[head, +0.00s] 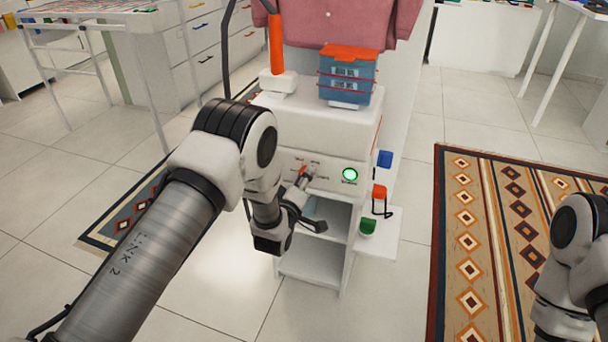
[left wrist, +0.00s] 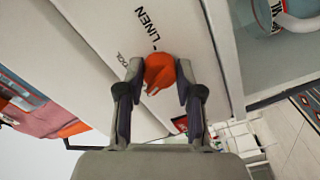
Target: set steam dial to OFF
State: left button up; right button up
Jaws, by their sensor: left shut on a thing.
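The steam dial is a red-orange knob (left wrist: 160,72) on a white panel, between the two fingers of my left gripper (left wrist: 155,82) in the left wrist view. The fingers are shut on it, one on each side. The word LINEN and part of another label are printed beside it. A small pale mark shows on the knob's near edge. In the head view my left gripper (head: 309,174) reaches the front panel (head: 327,178), and only a small red part of the dial (head: 303,170) shows. The panel's small labels are partly hidden and too small to read. My right gripper is out of view.
A lit green button (head: 350,174) is right of the dial. A blue box with a red lid (head: 347,80) and an orange upright handle (head: 276,45) stand on the white unit. Blue, red and green blocks are at its right side. A patterned rug (head: 480,230) lies right.

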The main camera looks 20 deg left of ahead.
pick_arm(q)
jog(key=n+p, duration=0.1)
jog(key=n, duration=0.3)
jog(key=shift+r+n+p, duration=0.15)
jog(key=shift+n+p, duration=0.2)
jog(key=shift+n, duration=0.05)
jog(key=n+p, duration=0.1)
jog(key=n, duration=0.2)
jog(key=shift+n, duration=0.3)
jog(key=n+p, duration=0.1)
jog(key=n, duration=0.3)
jog(key=shift+p, duration=0.35)
jog(key=shift+n+p, duration=0.45)
jog(key=shift+n, duration=1.35)
jog(key=o, duration=1.2)
jog(key=shift+c, duration=0.2)
